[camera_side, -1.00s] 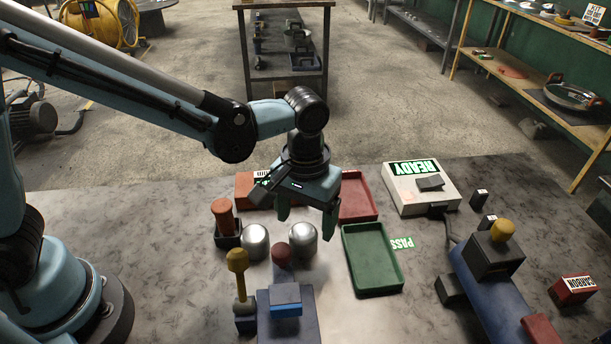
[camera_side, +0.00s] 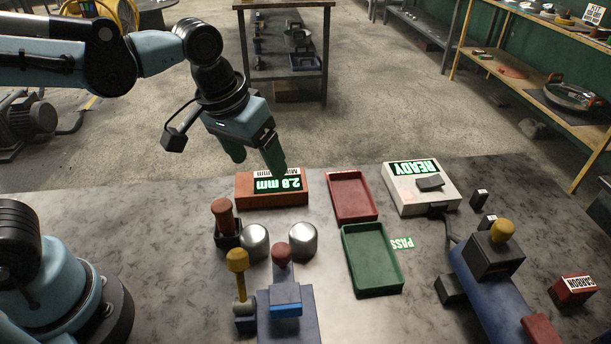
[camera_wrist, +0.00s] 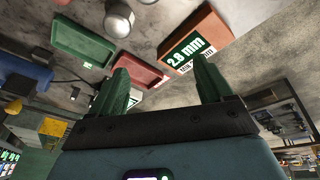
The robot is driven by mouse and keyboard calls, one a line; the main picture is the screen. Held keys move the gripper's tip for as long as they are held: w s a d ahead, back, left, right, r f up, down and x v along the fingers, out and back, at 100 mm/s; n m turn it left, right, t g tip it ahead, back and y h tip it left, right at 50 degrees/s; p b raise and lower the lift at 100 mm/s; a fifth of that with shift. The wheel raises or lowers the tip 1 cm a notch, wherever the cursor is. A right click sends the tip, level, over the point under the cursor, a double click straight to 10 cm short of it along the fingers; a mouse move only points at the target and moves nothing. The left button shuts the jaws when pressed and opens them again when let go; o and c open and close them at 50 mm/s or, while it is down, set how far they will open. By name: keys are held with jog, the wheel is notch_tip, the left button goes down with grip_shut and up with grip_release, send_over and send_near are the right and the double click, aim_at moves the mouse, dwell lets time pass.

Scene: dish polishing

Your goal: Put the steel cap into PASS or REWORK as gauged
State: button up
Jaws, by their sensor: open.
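Two shiny steel caps sit side by side on the table, a left cap (camera_side: 254,241) and a right cap (camera_side: 303,239). One cap (camera_wrist: 119,20) also shows at the top of the wrist view. An orange gauge box (camera_side: 243,190) behind them reads 2.8 mm; its smaller MIN line is hard to read. The green tray (camera_side: 347,253) lies beside a PASS label (camera_side: 402,243). A red tray (camera_side: 333,198) lies behind it; I see no readable label on it. Both trays look empty. My gripper (camera_side: 259,166) is open and empty, raised near the gauge box.
A blue fixture with a red knob (camera_side: 282,254) stands before the caps. Handled tools (camera_side: 222,215) stand left of them. A white READY box (camera_side: 420,199) and a blue machine (camera_side: 495,285) are at right.

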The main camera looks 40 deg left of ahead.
jog(key=s+a+t, duration=0.3)
jog(key=a, duration=0.5)
jog(key=shift+s+f+m+t+y, duration=0.2)
jog(key=shift+f+m+t+y, duration=0.1)
jog(key=shift+f+m+t, duration=0.1)
jog(key=shift+o, duration=0.4)
jog(key=shift+s+a, duration=0.15)
jog(key=shift+a, duration=0.2)
jog(key=shift+d, duration=0.1)
jog(key=m+g, duration=0.7)
jog(key=m, duration=1.9)
send_over(303, 231)
jog(key=f, duration=0.1)
jog(key=shift+n, duration=0.3)
jog(key=f, duration=0.6)
jog(key=shift+w+d, duration=0.25)
jog(key=shift+w, duration=0.1)
jog(key=shift+s+a+f, duration=0.15)
jog(key=shift+f, duration=1.2)
jog(key=shift+s+a+f, duration=0.15)
jog(key=shift+f, duration=1.15)
